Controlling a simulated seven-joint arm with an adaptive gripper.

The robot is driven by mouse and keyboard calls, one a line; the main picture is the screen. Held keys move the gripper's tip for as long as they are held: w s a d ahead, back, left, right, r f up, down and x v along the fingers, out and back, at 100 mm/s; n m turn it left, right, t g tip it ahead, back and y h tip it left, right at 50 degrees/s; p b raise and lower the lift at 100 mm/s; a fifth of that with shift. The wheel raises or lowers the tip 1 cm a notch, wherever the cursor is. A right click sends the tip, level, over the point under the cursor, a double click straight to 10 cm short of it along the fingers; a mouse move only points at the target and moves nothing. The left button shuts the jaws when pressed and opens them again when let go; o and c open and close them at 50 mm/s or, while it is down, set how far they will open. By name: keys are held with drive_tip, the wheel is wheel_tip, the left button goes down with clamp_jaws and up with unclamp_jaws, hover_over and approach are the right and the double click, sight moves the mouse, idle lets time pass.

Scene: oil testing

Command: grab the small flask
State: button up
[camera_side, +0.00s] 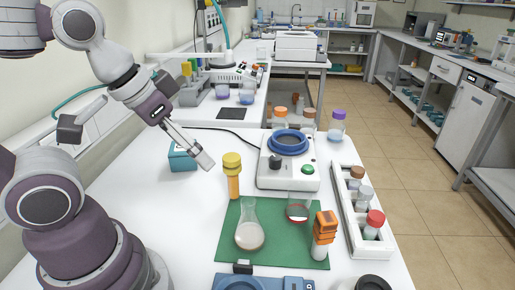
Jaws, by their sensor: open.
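A clear conical flask (249,236) with pale contents stands upright on the green mat (228,220). A smaller clear vessel (297,209) with a red band near its base stands on the mat's right side; its exact shape is hard to tell. My gripper (204,160) hangs in the air from the upper left, pointing down and to the right. It appears above and left of the conical flask, clearly apart from it. Its jaws are open and nothing is seen between them.
A yellow-capped orange tube (233,176) rises by the mat's back-left edge. An orange-topped item (324,236) stands at its right. A white device with a blue ring (288,160) sits behind, a white rack (360,215) at right, a teal box (182,158) at left.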

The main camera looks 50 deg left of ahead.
drive_tip(key=m+g, duration=0.5)
drive_tip(key=m, duration=1.6)
approach(249, 214)
drive_tip(key=shift+w+a+f, duration=0.4)
drive_tip(key=shift+w+a, duration=0.3)
drive_tip(key=shift+m+g, duration=0.3)
wheel_tip(249, 214, down, 11)
drive_tip(key=shift+d+r, duration=0.1)
drive_tip(key=shift+d, duration=0.05)
drive_tip(key=c, duration=1.3)
